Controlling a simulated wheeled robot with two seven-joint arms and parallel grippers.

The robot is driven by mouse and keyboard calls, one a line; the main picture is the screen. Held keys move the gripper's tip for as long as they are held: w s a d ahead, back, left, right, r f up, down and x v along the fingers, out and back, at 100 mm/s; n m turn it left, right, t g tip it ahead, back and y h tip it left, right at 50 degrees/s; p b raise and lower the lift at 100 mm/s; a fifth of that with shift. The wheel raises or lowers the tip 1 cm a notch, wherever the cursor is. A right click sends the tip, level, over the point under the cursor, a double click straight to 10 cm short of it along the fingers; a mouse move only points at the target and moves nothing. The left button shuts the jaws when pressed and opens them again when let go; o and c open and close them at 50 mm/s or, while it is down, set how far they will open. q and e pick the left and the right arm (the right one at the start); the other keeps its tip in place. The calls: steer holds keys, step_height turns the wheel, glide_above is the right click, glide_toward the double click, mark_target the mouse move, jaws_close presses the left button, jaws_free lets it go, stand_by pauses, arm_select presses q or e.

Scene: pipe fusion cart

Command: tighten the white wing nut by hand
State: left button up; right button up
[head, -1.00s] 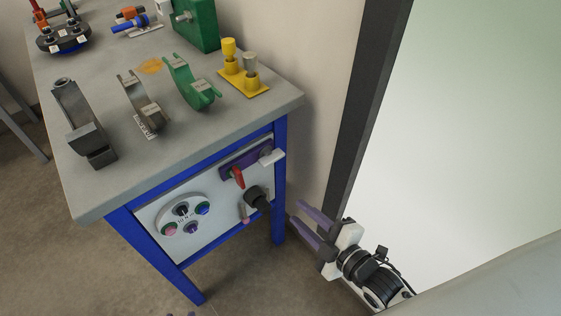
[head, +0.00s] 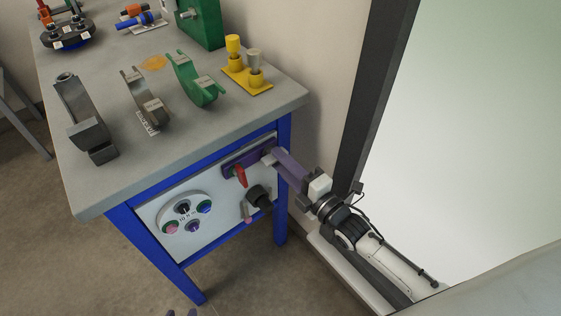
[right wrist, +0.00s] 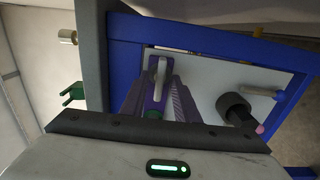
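The white wing nut (right wrist: 158,72) sits on a purple plate on the cart's front panel. In the right wrist view its white wing stands lengthwise between my right fingertips. In the head view my right gripper (head: 275,163) reaches in from the right and largely covers the nut (head: 268,154). The right gripper (right wrist: 157,88) is open, with a finger on either side of the nut; contact cannot be made out. Only the fingertips of my left gripper (head: 182,313) show at the bottom edge of the head view, apart from each other and far from the nut.
Close to the nut are a red lever (head: 241,175) and a black knob (head: 258,196). A round dial plate (head: 184,215) sits left on the panel. The grey cart top (head: 205,130) overhangs above, holding clamps and yellow pegs. A blue leg (head: 281,221) stands below.

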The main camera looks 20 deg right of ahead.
steer(key=shift+w+a, duration=0.15)
steer(key=shift+w, duration=0.1)
steer(key=c, duration=0.7)
jaws_close()
